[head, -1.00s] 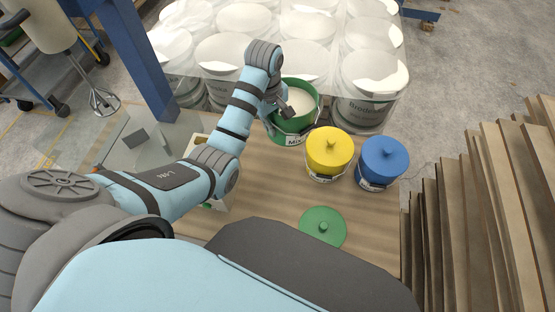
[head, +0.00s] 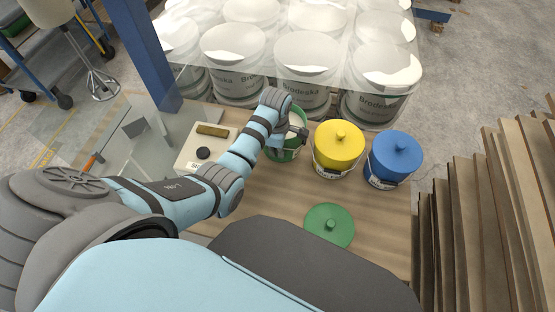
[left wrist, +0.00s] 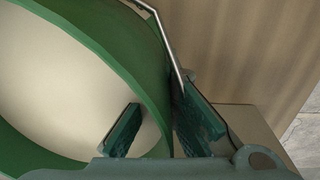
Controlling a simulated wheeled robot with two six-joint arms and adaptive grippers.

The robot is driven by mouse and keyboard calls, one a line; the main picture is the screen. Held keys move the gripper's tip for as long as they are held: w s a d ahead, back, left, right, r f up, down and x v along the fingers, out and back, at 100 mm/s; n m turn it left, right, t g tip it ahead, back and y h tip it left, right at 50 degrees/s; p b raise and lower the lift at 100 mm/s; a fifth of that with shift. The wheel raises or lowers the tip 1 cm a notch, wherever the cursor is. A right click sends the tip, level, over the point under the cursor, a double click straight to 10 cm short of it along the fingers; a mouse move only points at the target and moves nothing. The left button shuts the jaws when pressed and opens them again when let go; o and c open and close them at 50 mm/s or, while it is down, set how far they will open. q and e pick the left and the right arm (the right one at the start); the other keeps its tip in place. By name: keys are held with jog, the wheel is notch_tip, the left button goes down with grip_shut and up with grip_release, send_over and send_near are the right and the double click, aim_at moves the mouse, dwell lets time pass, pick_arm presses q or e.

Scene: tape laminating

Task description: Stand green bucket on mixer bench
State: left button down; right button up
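The green bucket (head: 285,150), open-topped with pale contents, stands upright on the wooden bench (head: 272,205), left of the yellow-lidded bucket. My left gripper (head: 298,132) is at its right rim and hides part of it. In the left wrist view, my left gripper's fingers (left wrist: 155,125) straddle the green bucket's wall (left wrist: 120,65), one inside and one outside. The inner finger shows a gap from the wall; the outer one is close to it, beside the wire handle. The gripper looks open. My right gripper is not in view.
The yellow-lidded bucket (head: 340,148) and blue-lidded bucket (head: 395,160) stand to the right. A green lid (head: 329,226) lies in front. A pale box with a black knob (head: 203,153) is left. Wrapped white buckets (head: 236,55) stand behind, planks (head: 510,200) at the right.

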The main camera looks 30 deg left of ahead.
aim_at(277, 158)
pick_arm(q)
notch_tip(277, 158, down, 4)
jog(key=shift+f+b, duration=0.25)
jog(key=shift+b, duration=0.5)
jog(key=shift+r, duration=0.1)
jog(key=c, duration=1.8)
grip_release()
jog(key=shift+c, duration=0.2)
jog(key=shift+o, duration=0.2)
notch_tip(277, 158, up, 12)
jog(key=p, duration=0.4)
jog(key=shift+s+d, duration=0.15)
jog(key=shift+s, duration=0.3)
